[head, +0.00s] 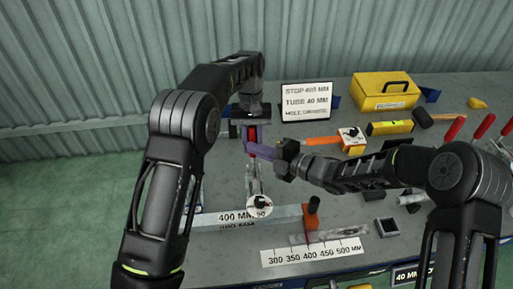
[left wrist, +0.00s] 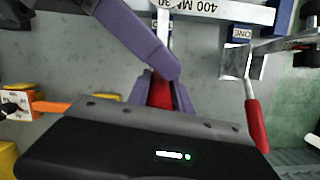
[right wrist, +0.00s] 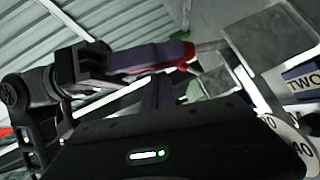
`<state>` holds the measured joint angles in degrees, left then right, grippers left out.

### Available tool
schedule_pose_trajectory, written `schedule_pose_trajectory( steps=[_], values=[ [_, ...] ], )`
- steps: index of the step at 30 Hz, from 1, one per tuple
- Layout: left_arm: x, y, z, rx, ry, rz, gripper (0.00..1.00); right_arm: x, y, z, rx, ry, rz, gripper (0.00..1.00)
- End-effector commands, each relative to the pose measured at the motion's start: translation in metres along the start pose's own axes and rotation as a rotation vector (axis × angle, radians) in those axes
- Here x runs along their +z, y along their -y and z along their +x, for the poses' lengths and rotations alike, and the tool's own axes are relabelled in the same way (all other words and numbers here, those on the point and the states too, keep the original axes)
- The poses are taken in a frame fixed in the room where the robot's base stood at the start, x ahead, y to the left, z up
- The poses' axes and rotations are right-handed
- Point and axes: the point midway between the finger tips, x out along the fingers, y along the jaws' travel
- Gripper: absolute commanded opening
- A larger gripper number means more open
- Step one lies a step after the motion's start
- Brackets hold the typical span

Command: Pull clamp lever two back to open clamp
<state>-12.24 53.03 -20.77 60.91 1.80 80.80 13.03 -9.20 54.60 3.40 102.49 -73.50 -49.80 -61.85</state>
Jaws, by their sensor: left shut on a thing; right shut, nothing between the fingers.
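Clamp lever two has a red handle (head: 252,134), which also shows in the left wrist view (left wrist: 160,92). My left gripper (head: 250,127) is shut on this handle from above, with a purple finger on either side. My right gripper (head: 252,150) is shut and empty, its purple fingers reaching in from the right close beside the handle; I cannot tell whether they touch it. They cross the upper left of the left wrist view. A blue label reading TWO (right wrist: 302,83) shows in the right wrist view. The clamp's jaw is partly hidden.
A second red-handled lever (left wrist: 257,125) stands at the clamp labelled ONE (left wrist: 240,32). A long bar marked 400 MM (head: 232,217) lies in front. An orange stop (head: 310,219), a sign (head: 306,101) and a yellow toolbox (head: 385,92) are to the right.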

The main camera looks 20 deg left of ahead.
Motion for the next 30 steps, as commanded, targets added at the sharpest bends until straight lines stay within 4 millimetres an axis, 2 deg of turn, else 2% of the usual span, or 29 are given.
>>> schedule_pose_trajectory(
  steps=[11,16,23,24,30],
  values=[
    [-0.001,0.0,-0.003,0.001,-0.007,0.0,0.0,0.003,0.0,0.0,0.0,0.0,0.001,0.0],
    [-0.001,0.0,-0.003,0.001,-0.005,0.0,0.0,0.017,-0.002,0.007,0.0,0.003,0.0,0.0],
    [0.001,-0.001,-0.002,0.0,0.002,0.001,0.0,0.022,-0.003,0.005,-0.001,0.014,0.002,0.0],
    [0.002,-0.001,-0.002,0.0,0.002,0.001,0.28,0.023,-0.002,0.005,-0.002,0.015,0.001,0.0],
    [0.002,-0.001,-0.001,0.0,0.004,0.001,0.44,0.022,-0.002,0.005,-0.001,0.014,0.001,0.0]
  ],
)
